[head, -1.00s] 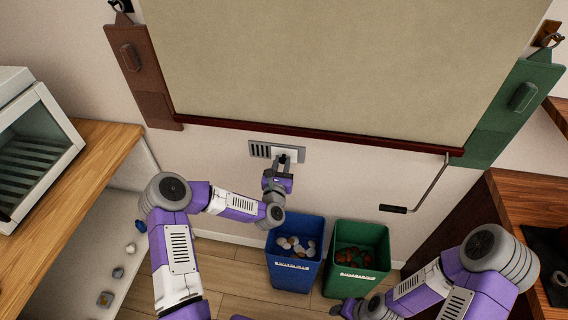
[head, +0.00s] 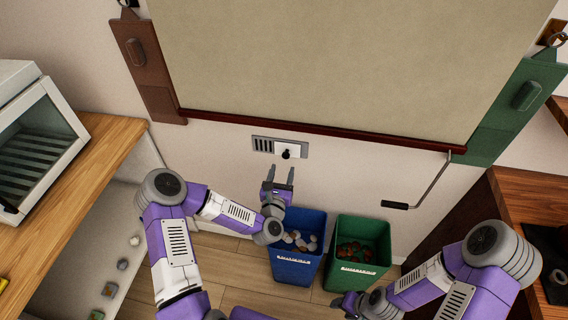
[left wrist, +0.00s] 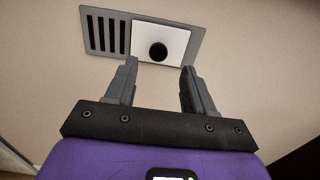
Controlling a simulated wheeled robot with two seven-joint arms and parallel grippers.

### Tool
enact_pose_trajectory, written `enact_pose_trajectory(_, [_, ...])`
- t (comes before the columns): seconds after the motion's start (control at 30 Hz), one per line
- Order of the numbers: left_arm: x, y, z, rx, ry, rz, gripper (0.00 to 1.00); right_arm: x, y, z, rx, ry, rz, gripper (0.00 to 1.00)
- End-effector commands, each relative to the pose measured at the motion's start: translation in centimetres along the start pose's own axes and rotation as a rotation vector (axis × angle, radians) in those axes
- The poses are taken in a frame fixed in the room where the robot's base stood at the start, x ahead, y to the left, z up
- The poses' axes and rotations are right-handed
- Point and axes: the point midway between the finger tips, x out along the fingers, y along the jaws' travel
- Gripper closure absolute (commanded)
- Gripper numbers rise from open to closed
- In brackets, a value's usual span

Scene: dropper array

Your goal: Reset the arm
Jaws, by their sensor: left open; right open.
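My left gripper (head: 277,176) is open and empty in front of the wall, just below a grey wall panel (head: 264,144). The panel has dark slots on its left and a white plate with a round black knob (head: 286,154). In the left wrist view the open fingers (left wrist: 160,80) point toward the panel, and the black knob (left wrist: 158,52) shows beyond and between the fingertips, apart from them. My right gripper (head: 345,304) is low at the bottom of the head view, beside the green bin; its fingers are small and partly hidden by my arm.
A blue bin (head: 297,267) with pale lumps and a green bin (head: 358,268) with reddish items stand on the floor below. A large board (head: 330,65) hangs above, with a crank handle (head: 396,205) at right. Wooden counters flank both sides, the left (head: 75,195) holding a white appliance (head: 35,140).

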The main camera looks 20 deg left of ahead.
Motion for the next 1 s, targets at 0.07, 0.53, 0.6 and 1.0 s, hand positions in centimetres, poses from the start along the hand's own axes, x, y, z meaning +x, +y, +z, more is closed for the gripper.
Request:
enact_pose_trajectory(0.07, [-0.7,0.0,0.0,0.0,0.002,0.0,0.47,-0.1,0.0,0.0,0.0,0.0,0.0,0.49])
enact_pose_trajectory(0.53, [-1.1,0.0,0.0,0.001,0.001,0.0,0.47,-0.1,0.0,0.0,0.0,0.0,0.0,0.49])
enact_pose_trajectory(0.6, [-1.1,0.0,0.0,0.001,0.001,0.0,0.47,-0.1,0.0,0.0,0.0,0.0,0.0,0.49])
enact_pose_trajectory(1.0, [-4.7,-5.8,-6.5,0.564,0.2,-0.325,0.47,-0.1,-0.1,0.0,0.0,0.0,0.0,0.49])
